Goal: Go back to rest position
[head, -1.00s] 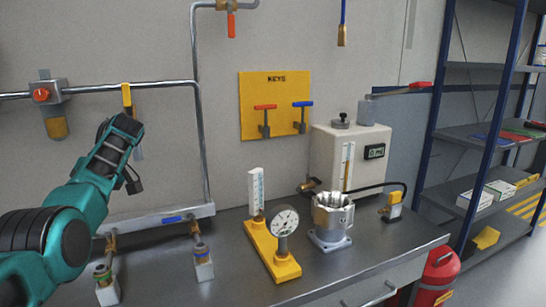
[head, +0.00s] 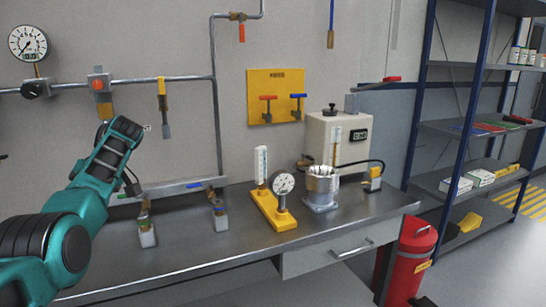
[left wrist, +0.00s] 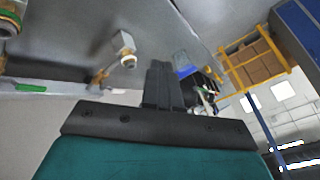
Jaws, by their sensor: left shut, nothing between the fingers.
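My left arm comes in from the left in the head view, raised in front of the wall and over the left end of the bench (head: 190,250). Its gripper is hidden behind the forearm there. In the left wrist view my left gripper (left wrist: 162,75) shows with its two dark fingers together, holding nothing. My right gripper is in neither view. A machined metal housing (head: 321,188) stands on the bench, right of a yellow base (head: 272,212) with a dial gauge (head: 283,183). These stand well apart from my left arm.
Pipes, valves and a wall gauge (head: 28,42) are at the left. Two small fittings on blocks (head: 147,234) stand on the bench near my left arm. A beige tester (head: 335,140) stands behind the housing.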

